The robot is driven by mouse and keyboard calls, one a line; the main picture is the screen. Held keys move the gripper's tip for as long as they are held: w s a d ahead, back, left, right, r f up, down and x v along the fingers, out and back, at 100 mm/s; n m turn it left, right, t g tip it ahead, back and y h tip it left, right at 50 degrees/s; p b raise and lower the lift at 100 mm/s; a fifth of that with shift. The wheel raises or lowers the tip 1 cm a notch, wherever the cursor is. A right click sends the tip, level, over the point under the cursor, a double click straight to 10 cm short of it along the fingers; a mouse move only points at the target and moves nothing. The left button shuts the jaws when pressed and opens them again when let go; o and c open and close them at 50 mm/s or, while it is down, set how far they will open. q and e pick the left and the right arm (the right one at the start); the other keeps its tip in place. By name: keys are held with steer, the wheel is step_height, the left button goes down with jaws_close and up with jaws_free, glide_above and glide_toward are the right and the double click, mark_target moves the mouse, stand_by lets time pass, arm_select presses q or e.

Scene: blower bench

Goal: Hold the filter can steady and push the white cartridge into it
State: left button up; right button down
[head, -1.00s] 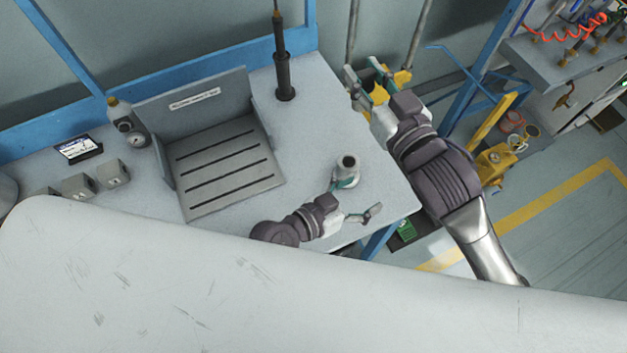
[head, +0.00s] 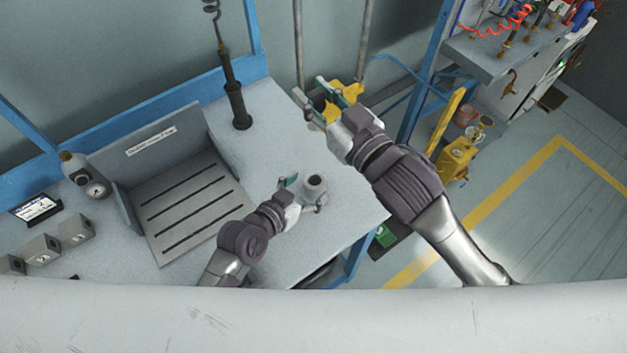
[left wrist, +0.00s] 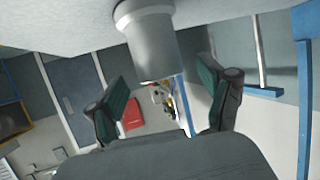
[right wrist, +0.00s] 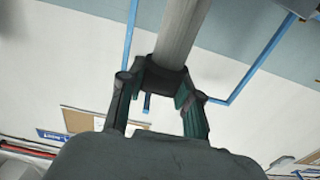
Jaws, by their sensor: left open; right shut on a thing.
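The filter can (head: 315,187), a short grey cylinder, stands upright on the bench near its right corner. My left gripper (head: 301,196) is open at the can, its fingers on either side of it. In the left wrist view the can (left wrist: 148,42) shows between and beyond the spread fingers (left wrist: 165,100), with gaps on both sides. My right gripper (head: 309,97) is raised beyond the can. In the right wrist view its fingers are shut on the dark end of a pale cylinder, apparently the white cartridge (right wrist: 182,35). The head view does not clearly show the cartridge.
A slotted grey fixture (head: 190,205) with an upright back plate stands left of the can. Bench around the can is clear.

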arm_select(q)
steer(key=shift+x, duration=1.6)
steer(key=c, duration=1.4)
